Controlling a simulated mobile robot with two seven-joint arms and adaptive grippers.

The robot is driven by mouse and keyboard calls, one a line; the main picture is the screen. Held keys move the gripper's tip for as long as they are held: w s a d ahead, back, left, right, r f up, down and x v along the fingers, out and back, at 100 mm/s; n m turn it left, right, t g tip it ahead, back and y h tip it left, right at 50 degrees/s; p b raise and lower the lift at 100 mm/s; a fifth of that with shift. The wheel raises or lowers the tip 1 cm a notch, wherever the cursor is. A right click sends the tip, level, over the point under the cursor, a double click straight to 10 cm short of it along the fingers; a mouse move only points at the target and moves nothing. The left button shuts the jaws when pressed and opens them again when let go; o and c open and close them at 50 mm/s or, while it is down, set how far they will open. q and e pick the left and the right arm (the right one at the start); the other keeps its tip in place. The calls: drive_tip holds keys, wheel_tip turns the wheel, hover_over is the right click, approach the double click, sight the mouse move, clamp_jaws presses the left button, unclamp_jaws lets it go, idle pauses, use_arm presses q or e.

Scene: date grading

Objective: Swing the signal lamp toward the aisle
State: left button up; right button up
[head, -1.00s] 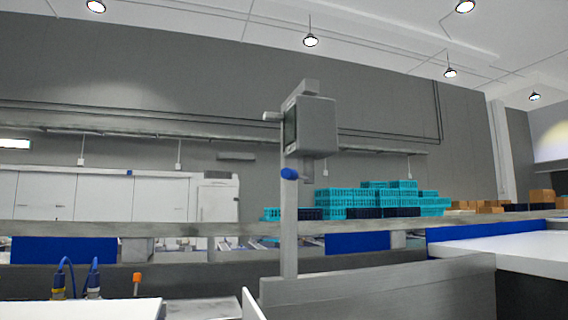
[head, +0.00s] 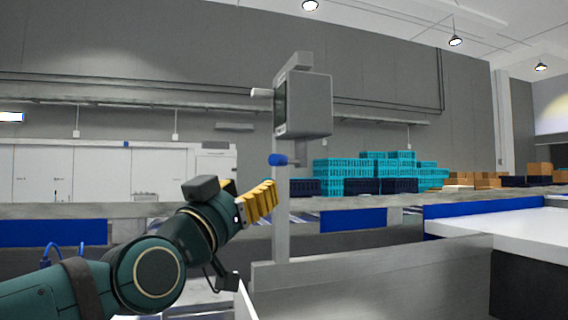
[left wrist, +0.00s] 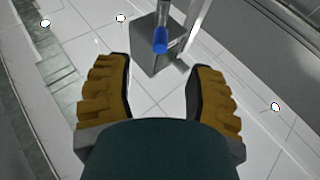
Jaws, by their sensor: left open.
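The signal lamp (head: 305,104) is a grey box with a dark face turned to the left, on an upright post (head: 282,220). My left gripper (head: 264,196) has yellow-brown fingers and is near the post, below the knob in the head view. In the left wrist view its fingers (left wrist: 158,63) are spread wide and empty, with the blue knob (left wrist: 160,40) ahead, beyond the tips. The gripper appears apart from the knob. My right gripper is not in view.
A long grey rail (head: 395,206) with blue panels runs behind the post. Turquoise crates (head: 345,172) are stacked at the right, with brown boxes (head: 488,180) farther along. A white surface (head: 520,228) is at the right front.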

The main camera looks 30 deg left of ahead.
sight(282, 157)
use_arm(q)
drive_tip(key=x, duration=0.4)
drive_tip(key=p+x, duration=0.1)
drive_tip(key=x, duration=0.4)
drive_tip(key=p+x, duration=0.1)
drive_tip(key=x, duration=0.3)
drive_tip(key=shift+w+a+r, duration=0.1)
drive_tip(key=shift+r, duration=0.4)
clamp_jaws()
